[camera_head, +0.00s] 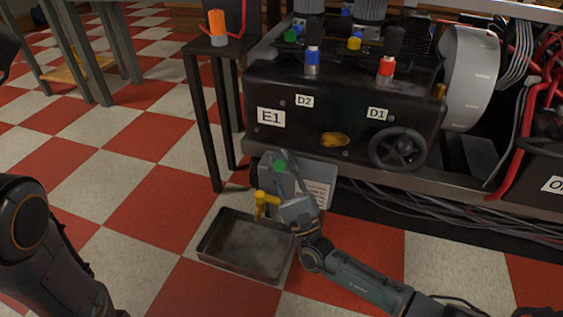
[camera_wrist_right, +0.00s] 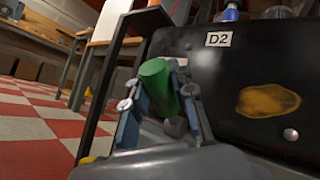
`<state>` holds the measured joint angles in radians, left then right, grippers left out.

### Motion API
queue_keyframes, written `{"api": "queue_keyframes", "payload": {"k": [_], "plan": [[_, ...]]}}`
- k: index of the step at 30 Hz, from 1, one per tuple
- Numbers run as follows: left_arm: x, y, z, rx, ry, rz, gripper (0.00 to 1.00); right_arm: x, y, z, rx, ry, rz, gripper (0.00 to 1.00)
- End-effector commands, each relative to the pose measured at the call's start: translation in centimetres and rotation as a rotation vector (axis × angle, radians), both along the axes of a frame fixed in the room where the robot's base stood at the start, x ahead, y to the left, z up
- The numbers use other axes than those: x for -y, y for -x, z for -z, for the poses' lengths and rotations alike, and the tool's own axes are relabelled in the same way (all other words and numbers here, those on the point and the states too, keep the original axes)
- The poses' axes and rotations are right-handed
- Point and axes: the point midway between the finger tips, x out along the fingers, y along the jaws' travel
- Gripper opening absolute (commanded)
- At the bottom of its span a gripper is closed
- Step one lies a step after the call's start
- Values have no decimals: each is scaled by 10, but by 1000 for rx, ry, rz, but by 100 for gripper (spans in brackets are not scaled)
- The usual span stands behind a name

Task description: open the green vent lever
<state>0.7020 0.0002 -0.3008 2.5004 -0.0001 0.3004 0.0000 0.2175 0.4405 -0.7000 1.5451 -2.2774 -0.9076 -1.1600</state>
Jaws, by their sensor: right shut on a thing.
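The green vent lever (camera_head: 280,167) is a small green cylinder low at the front of the black machine, by a grey box. It shows larger in the right wrist view (camera_wrist_right: 157,84). My right gripper (camera_head: 284,160) reaches up to it from the lower right. In the wrist view its two fingers (camera_wrist_right: 160,92) stand on either side of the green cylinder, shut on it. The lever's base is hidden behind the fingers and palm. My left arm shows at the left edge of the head view, but its gripper is outside the picture.
A yellow valve (camera_head: 262,203) stands close left of my right wrist. A dark metal tray (camera_head: 238,270) lies on the floor below. The machine's black front (camera_head: 345,115) bears a handwheel (camera_head: 398,149). The checkered floor at left is mostly clear.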

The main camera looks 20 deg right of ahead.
Motion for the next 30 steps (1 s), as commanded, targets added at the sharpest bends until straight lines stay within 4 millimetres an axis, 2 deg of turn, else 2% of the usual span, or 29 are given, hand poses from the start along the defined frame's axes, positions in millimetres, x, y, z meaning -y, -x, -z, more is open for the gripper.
{"api": "queue_keyframes", "payload": {"k": [4,5,6,14,19,30], "plan": [[0,0,1,-1,0,0,0,-2,3,6,-6,7,-1,0],[0,0,1,-1,0,0,0,-2,3,6,-6,8,0,29],[0,0,1,-1,0,0,0,-2,3,6,-6,8,-1,35],[0,-2,1,-7,1,-1,0,-1,2,3,-4,5,0,35],[-1,-2,1,-7,1,-1,0,1,10,10,-5,5,0,35],[0,-1,0,-3,0,0,0,14,66,59,-7,8,1,35]]}}
